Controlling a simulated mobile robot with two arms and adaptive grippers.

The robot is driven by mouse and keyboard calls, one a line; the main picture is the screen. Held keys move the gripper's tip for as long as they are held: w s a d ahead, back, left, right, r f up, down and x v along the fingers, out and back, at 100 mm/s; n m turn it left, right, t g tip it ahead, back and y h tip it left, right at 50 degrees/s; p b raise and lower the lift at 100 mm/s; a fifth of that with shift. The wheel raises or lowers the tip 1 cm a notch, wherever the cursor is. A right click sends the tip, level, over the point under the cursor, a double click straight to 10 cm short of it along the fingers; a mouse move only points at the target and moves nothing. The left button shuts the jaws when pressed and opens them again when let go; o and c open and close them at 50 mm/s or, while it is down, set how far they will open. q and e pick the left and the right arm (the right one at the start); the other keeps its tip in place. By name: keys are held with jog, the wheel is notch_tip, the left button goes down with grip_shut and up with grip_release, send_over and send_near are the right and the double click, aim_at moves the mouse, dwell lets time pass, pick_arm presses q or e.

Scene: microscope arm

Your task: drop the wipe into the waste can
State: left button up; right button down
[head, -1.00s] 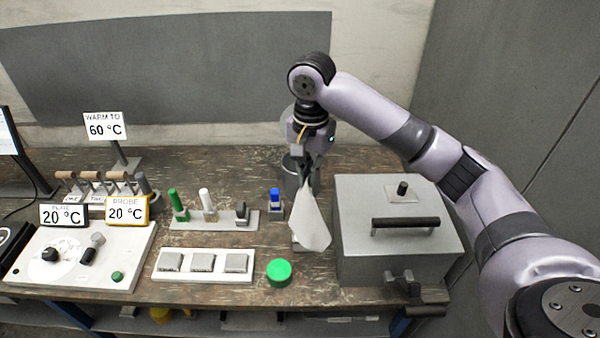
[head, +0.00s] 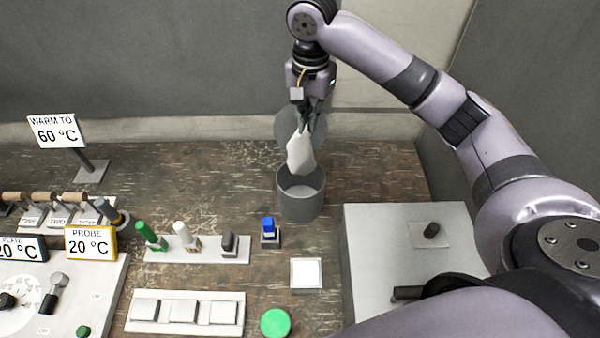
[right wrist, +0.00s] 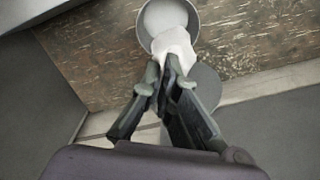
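The white wipe (head: 300,153) hangs from my right gripper (head: 308,112) in the head view, its lower end just above the mouth of the grey waste can (head: 301,200). The can stands upright on the bench with its round lid raised behind it. In the right wrist view the fingers of my right gripper (right wrist: 168,72) are closed together on the wipe (right wrist: 174,44). There the wipe overlaps the near rim of the waste can (right wrist: 143,32), whose pale inside shows. My left gripper is not in view.
A white square (head: 306,273) and a green disc (head: 276,322) lie nearer.

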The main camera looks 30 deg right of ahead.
jog(key=f, duration=0.3)
jog(key=s+f, duration=0.1)
jog(key=f, duration=0.1)
jog(key=shift+a+f, duration=0.25)
jog(key=shift+a, duration=0.05)
jog(key=c, duration=2.2)
grip_release()
jog(key=shift+o, duration=1.4)
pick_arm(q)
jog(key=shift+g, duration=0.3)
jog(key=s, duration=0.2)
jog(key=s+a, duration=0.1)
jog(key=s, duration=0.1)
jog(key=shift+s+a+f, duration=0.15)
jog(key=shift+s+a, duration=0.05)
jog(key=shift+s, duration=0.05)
pick_arm(e)
jog(key=shift+o, duration=0.6)
jog(key=shift+o, duration=0.2)
jog(key=o, duration=0.4)
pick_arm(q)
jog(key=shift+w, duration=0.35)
pick_arm(e)
jog(key=shift+o, duration=0.8)
